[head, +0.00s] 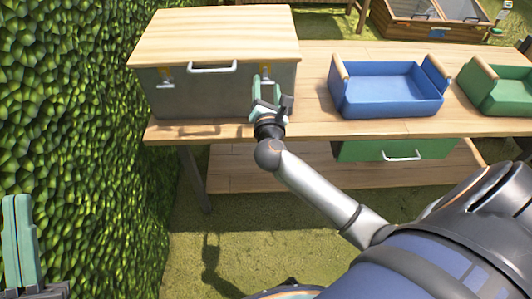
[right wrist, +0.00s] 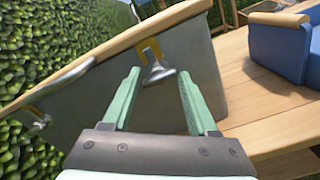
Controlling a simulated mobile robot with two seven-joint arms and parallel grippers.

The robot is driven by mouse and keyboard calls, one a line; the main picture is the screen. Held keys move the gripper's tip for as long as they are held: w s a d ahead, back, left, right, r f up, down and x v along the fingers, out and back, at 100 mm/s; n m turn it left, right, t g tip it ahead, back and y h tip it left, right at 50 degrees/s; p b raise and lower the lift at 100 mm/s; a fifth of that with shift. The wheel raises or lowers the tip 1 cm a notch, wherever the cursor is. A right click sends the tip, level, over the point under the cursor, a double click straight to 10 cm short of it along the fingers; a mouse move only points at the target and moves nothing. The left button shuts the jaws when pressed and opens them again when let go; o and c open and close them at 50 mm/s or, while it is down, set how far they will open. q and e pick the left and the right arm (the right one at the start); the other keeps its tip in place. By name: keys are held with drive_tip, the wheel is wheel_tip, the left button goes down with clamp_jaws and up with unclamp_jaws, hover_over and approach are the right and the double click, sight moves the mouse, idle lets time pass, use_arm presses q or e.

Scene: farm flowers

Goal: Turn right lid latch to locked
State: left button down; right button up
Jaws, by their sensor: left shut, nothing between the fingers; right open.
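A grey box (head: 215,95) with a pale wooden lid (head: 215,35) stands at the left end of the wooden table. Its right lid latch (right wrist: 157,68), a metal tab on a yellow mount, shows in the right wrist view on the front face under the lid. In the head view my right gripper (head: 266,90) largely covers that latch. The right gripper is open, its green fingers (right wrist: 155,95) pointing at the box with the latch seen between and beyond them. I cannot tell whether they touch it. My left gripper (head: 20,235) is shut and empty at the lower left, away from the box.
A left latch (head: 165,76) and a metal handle (head: 212,68) are on the box front. A blue tray (head: 385,104) and a green tray (head: 505,95) stand to the right on the table (head: 310,128). A leafy hedge (head: 80,120) rises close on the left.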

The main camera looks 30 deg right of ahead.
drive_tip(key=n, duration=0.2)
drive_tip(key=shift+n, duration=0.3)
drive_tip(key=n+b, duration=0.1)
drive_tip(key=n, duration=0.2)
drive_tip(key=shift+w+a, duration=0.1)
drive_tip(key=s+a+f+m+g+y+p, duration=0.2)
drive_tip(key=s+a+m+y+p, duration=0.3)
drive_tip(key=s+a+m+p, duration=0.3)
drive_tip(key=s+a+f+m+g+y+p, duration=0.3)
drive_tip(key=s+a+m+y+p, duration=0.3)
drive_tip(key=s+m+p, duration=0.8)
drive_tip(key=s+a+m+g, duration=0.1)
drive_tip(key=s+a+m, duration=0.1)
drive_tip(key=s+m, duration=0.1)
drive_tip(key=shift+a+p, duration=0.2)
drive_tip(key=shift+p, duration=0.1)
drive_tip(key=shift+o, duration=0.3)
drive_tip(key=shift+w, duration=0.1)
